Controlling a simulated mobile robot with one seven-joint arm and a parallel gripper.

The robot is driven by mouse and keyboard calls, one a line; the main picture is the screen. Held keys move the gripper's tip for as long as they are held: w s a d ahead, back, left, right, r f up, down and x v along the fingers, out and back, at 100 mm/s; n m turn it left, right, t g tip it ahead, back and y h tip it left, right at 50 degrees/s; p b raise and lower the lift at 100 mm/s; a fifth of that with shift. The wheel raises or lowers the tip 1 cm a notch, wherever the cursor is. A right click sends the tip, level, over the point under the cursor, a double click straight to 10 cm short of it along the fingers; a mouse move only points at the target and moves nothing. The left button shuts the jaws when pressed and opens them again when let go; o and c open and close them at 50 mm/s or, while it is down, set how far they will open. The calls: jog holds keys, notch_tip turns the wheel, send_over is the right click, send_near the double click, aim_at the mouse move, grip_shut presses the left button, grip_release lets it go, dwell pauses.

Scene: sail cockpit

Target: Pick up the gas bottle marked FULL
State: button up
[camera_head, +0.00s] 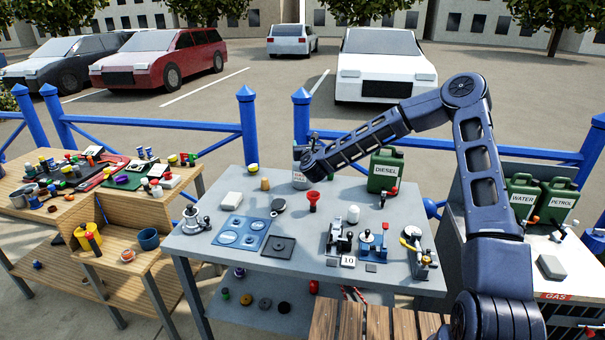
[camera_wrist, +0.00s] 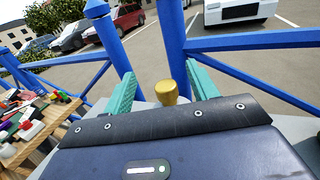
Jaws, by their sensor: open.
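A small grey bottle (camera_head: 299,181) stands at the back of the grey table, next to the blue post. Its dark lettering is too small to read surely, and my arm's end partly hides it. My gripper (camera_head: 308,150) is at the bottle's top in the head view; its fingers are hard to make out there. In the wrist view my gripper (camera_wrist: 162,84) is open, with its two teal fingers apart. A brass-coloured knob (camera_wrist: 168,95) shows between them, with gaps on both sides. The bottle's body is hidden there, so I cannot tell whether the knob belongs to it.
A green DIESEL can (camera_head: 384,172) stands to the right on the grey table (camera_head: 190,243). A red funnel-like piece (camera_head: 313,198) is in front of the bottle. Blue railing (camera_head: 180,128) runs behind. WATER (camera_head: 522,195) and PETROL (camera_head: 556,200) cans stand far right.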

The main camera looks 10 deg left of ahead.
jog(key=w+f, duration=0.1)
jog(key=f, duration=0.1)
jog(key=w+a+f, duration=0.1)
jog(key=f, duration=0.1)
jog(key=w+f, duration=0.1)
jog(key=f, duration=0.1)
jog(key=shift+w+a, duration=0.15)
jog(key=shift+w, duration=0.1)
jog(key=shift+w+a, duration=0.25)
jog(key=shift+w, duration=0.35)
grip_shut()
jog(key=shift+r, duration=0.1)
dwell(0.9)
